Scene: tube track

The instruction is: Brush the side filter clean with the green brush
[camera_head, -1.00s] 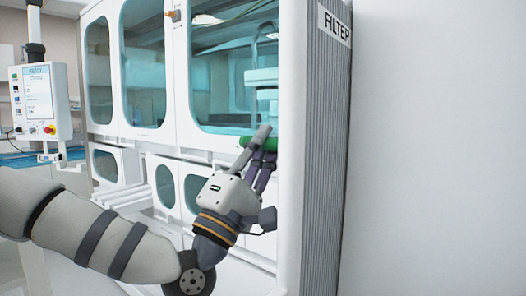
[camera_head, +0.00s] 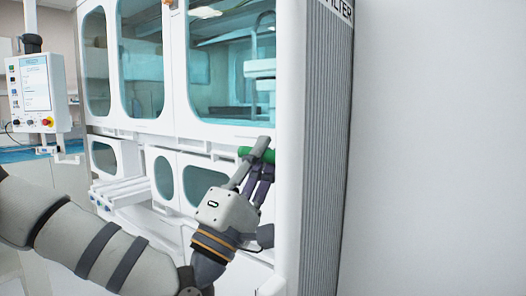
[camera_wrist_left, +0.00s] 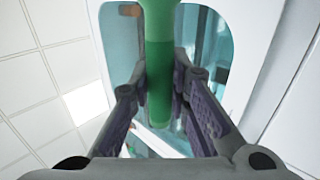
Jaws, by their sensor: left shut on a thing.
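The side filter (camera_head: 325,165) is the grey ribbed panel on the right side of the white machine, under the partly cut-off FILTER label. My left gripper (camera_head: 260,160) is in front of the machine's front face, left of the filter and apart from it. It is shut on the green brush (camera_head: 245,151), whose green handle shows at the fingertips. In the left wrist view the green brush (camera_wrist_left: 158,60) runs upward between the two fingers (camera_wrist_left: 165,90). The brush's bristles cannot be made out. My right gripper is not in view.
The white machine (camera_head: 285,100) with tinted windows stands behind my left arm. A control panel (camera_head: 37,93) with a screen and red button hangs at the left. A plain white wall (camera_head: 440,150) lies right of the filter, with open space before it.

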